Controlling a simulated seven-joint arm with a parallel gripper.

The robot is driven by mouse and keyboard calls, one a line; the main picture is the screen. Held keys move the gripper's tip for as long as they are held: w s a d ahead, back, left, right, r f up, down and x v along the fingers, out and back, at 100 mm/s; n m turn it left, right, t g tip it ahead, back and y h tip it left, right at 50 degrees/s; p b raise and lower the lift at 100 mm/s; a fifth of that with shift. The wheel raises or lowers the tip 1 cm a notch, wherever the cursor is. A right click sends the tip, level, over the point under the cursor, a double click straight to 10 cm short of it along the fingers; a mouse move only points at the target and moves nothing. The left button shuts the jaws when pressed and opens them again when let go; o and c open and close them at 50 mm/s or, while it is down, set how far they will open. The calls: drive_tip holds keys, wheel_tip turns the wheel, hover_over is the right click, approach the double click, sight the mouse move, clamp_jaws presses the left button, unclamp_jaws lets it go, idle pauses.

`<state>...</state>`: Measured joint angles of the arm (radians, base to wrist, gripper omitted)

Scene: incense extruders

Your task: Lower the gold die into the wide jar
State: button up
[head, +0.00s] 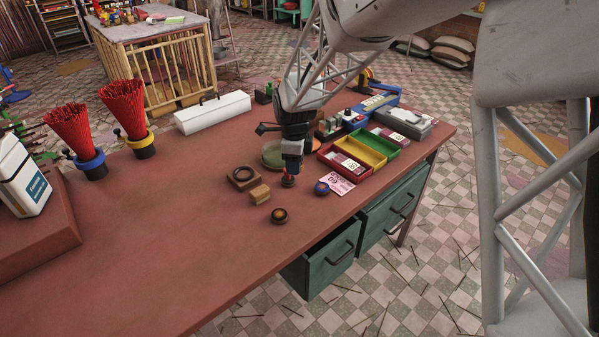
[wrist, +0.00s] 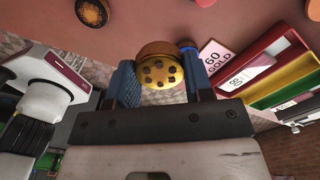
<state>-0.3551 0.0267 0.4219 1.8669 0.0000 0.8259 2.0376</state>
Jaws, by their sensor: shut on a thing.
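My gripper (head: 291,168) hangs over the table, pointing down. In the wrist view its two blue fingers (wrist: 160,82) are shut on the gold die (wrist: 160,71), a round yellow disc with dark holes and a brown-orange rim. In the head view the held die (head: 288,181) is small and dark reddish under the fingertips; its height above the table is hard to tell. A round, wide, greenish glass vessel (head: 270,155), seemingly the wide jar, stands behind and left of my gripper, which partly hides it. The jar is not clearly seen in the wrist view.
A dark die (head: 279,215), a blue-rimmed die (head: 322,188), a pink card (head: 338,184), a wooden ring stand (head: 243,178) and a wooden block (head: 260,193) lie nearby. A red, yellow and green tray (head: 380,160) stands right. The front left tabletop (head: 160,240) is clear.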

drive_tip(key=w+a+f, duration=0.1)
drive_tip(key=w+a, duration=0.2)
drive_tip(key=w, duration=0.6)
drive_tip(key=w+a+f, duration=0.1)
drive_tip(key=w+a, duration=0.3)
drive_tip(key=w, duration=0.4)
drive_tip(key=shift+w, duration=0.35)
drive_tip(key=shift+f, duration=0.2)
idle(0.3)
drive_tip(key=shift+f, duration=1.6)
drive_tip(key=shift+f, duration=1.9)
idle(1.9)
